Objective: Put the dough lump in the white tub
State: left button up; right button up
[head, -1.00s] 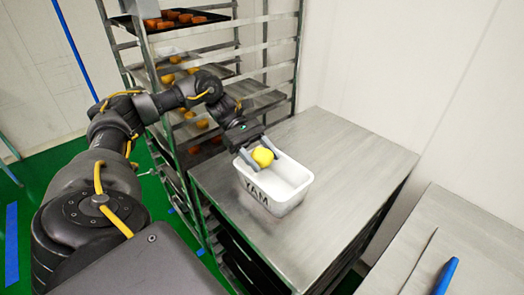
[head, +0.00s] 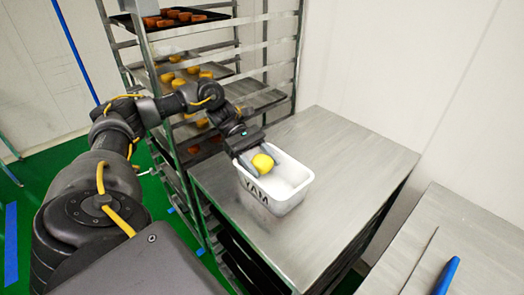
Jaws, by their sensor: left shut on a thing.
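The dough lump (head: 263,162) is a small yellow ball, seen at the left part of the white tub's opening. The white tub (head: 290,201) stands upright on the steel table and has YAM written on its front. My left gripper (head: 258,160) reaches in over the tub's left rim and is shut on the dough lump. The fingers partly hide the lump, and I cannot tell whether it touches the tub's floor. My right gripper is not in view.
The steel table (head: 350,165) is bare around the tub. A rack (head: 297,60) with trays of yellow and orange lumps stands behind and left. A second steel surface with a blue-handled tool (head: 446,275) is at the lower right.

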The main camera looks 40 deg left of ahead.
pick_arm(q)
jog(key=shift+f+b, duration=0.25)
jog(key=shift+b, duration=0.05)
jog(key=shift+s, duration=0.1)
jog(key=o, duration=0.7)
jog(key=shift+d, duration=0.1)
jog(key=shift+o, duration=0.2)
